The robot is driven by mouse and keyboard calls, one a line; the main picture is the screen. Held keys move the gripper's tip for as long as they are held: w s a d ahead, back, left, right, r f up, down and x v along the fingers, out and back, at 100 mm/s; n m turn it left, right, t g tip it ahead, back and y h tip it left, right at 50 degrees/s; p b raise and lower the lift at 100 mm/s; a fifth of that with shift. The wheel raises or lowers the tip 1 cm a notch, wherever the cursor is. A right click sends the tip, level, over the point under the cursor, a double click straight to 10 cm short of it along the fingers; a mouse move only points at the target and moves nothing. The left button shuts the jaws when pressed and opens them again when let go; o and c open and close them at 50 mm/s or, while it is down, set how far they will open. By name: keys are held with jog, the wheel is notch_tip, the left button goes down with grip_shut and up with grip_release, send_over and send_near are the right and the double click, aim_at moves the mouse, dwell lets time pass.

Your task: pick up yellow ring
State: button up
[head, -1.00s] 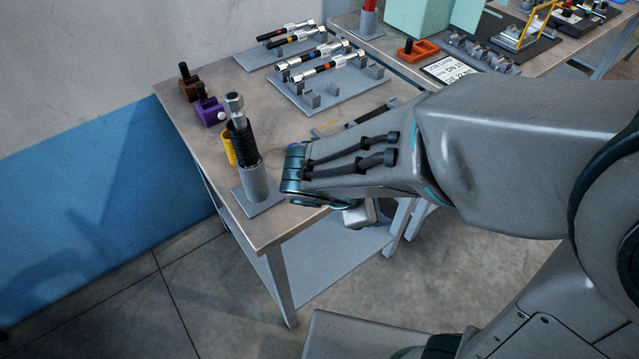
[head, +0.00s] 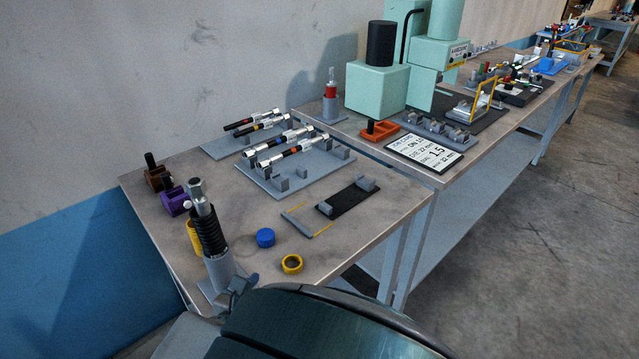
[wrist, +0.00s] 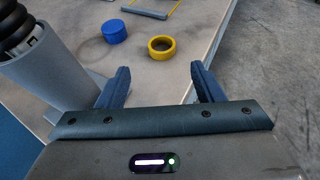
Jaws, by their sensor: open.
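A yellow ring (head: 292,264) lies flat on the near table, close to its front edge. In the wrist view the yellow ring (wrist: 151,48) is just beyond my fingertips, roughly centred between them. My gripper (wrist: 160,68) is open and empty, its two dark blue fingers apart. In the head view my arm covers the bottom middle and hides most of the gripper.
A blue cap (head: 265,238) lies beside the ring. A grey stand (head: 222,270) with a black hose tool rises close to the gripper's left. A grey and black fixture (head: 345,196) lies behind. The table's front edge is close by.

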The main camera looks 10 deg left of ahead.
jog(key=b+x, duration=0.1)
jog(key=x, duration=0.7)
jog(key=shift+w+d+f, duration=0.2)
jog(key=shift+w+f, duration=0.05)
jog(key=shift+w, duration=0.05)
jog(key=c, duration=1.1)
